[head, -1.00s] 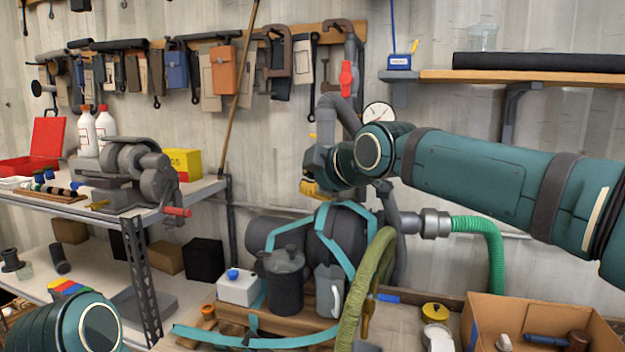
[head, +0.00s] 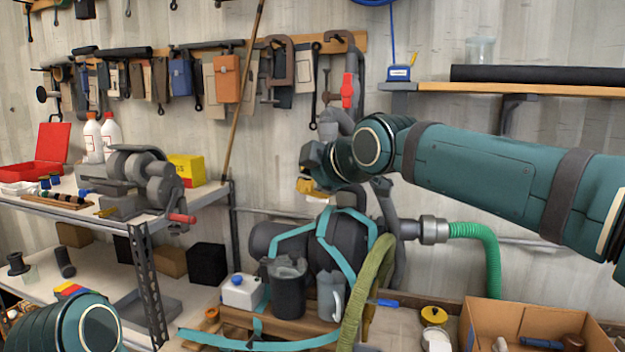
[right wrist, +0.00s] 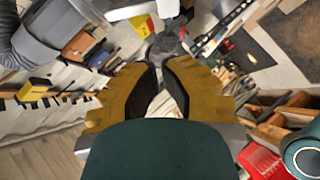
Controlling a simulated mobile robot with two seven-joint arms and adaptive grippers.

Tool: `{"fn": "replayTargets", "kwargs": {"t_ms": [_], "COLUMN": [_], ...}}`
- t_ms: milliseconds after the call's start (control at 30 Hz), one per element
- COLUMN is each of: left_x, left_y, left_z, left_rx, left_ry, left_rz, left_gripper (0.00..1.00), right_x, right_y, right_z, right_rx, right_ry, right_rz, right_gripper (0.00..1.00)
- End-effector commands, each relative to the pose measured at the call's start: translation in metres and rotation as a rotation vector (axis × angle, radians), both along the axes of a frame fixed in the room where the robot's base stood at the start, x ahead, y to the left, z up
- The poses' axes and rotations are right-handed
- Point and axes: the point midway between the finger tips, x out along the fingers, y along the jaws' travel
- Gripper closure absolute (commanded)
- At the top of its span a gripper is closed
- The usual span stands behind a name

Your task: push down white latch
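I cannot make out a white latch in either view. My right gripper (head: 306,188) has yellow fingers and hangs in front of the wall, above and behind the dark machine (head: 340,238) with teal straps. In the right wrist view the two fingers (right wrist: 160,66) have dark pads, with a narrow gap between them and nothing clearly held. My left gripper is out of view; only part of my left arm shows at the lower left of the head view.
A grey pipe with a red handle (head: 347,90) rises behind my right wrist. A cardboard box (head: 590,318) stands lower right. A shelf (head: 550,88) is above my right arm. A red toolbox (head: 48,150) stands at left.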

Motion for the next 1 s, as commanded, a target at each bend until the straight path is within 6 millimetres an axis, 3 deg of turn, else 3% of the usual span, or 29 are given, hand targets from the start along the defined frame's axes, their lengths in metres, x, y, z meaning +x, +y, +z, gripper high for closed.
{"fn": "replayTargets", "kwargs": {"t_ms": [200,433,633,1000], "left_x": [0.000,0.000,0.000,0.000], "left_y": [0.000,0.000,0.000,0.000], "left_z": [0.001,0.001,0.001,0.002], "left_rx": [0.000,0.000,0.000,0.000], "left_ry": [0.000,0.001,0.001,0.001], "left_rz": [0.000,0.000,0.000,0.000], "left_gripper": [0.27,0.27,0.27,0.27], "right_x": [-0.040,-0.068,-0.077,-0.076], "right_y": [-0.027,-0.043,-0.049,-0.049], "right_z": [0.020,0.033,0.037,0.034], "right_rx": [0.000,0.000,0.000,0.003], "right_ry": [-0.002,-0.002,0.002,0.008], "right_rz": [-0.004,-0.002,-0.001,-0.002], "right_gripper": [1.00,1.00,1.00,1.00]}}
